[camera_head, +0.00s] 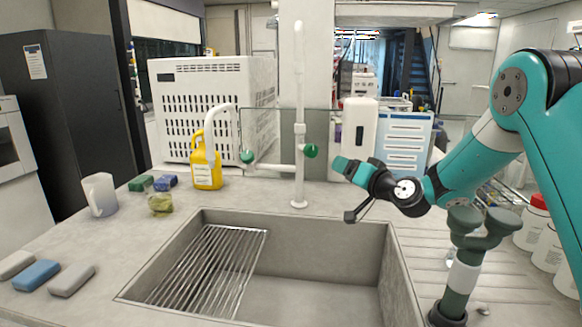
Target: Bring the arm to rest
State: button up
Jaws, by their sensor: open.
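My gripper (347,192) is at the end of my teal arm (477,160), in the air above the back right part of the sink. It points left and its two fingers stand apart, with nothing between them. The arm comes in from the right edge and is bent at the elbow high on the right. No touch between the gripper and the faucet shows.
A grey sink (330,268) with a wire rack (208,268) fills the middle. A white faucet (299,130) stands behind it. A yellow bottle (207,170), white cup (99,194) and several sponges are left. White containers (533,222) stand at right.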

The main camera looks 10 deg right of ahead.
jog(key=s+a+r+n+g+y+p, duration=0.1)
jog(key=s+a+r+n+g, duration=0.2)
jog(key=s+a, duration=0.45)
jog(key=s+a+r+n+g+y+p, duration=0.1)
jog(key=s+a+r+n+g, duration=0.15)
jog(key=s+a+g, duration=0.45)
jog(key=s+d+f+n+g+h, duration=0.1)
jog(key=s+d+n+g+h, duration=0.1)
jog(key=s, duration=1.2)
jog(key=s+d+f+n+g+h+p, duration=0.1)
jog(key=s+g, duration=0.3)
jog(key=s, duration=1)
jog(key=shift+d+n+h, duration=0.35)
jog(key=shift+d+h, duration=0.1)
jog(key=shift+h, duration=0.45)
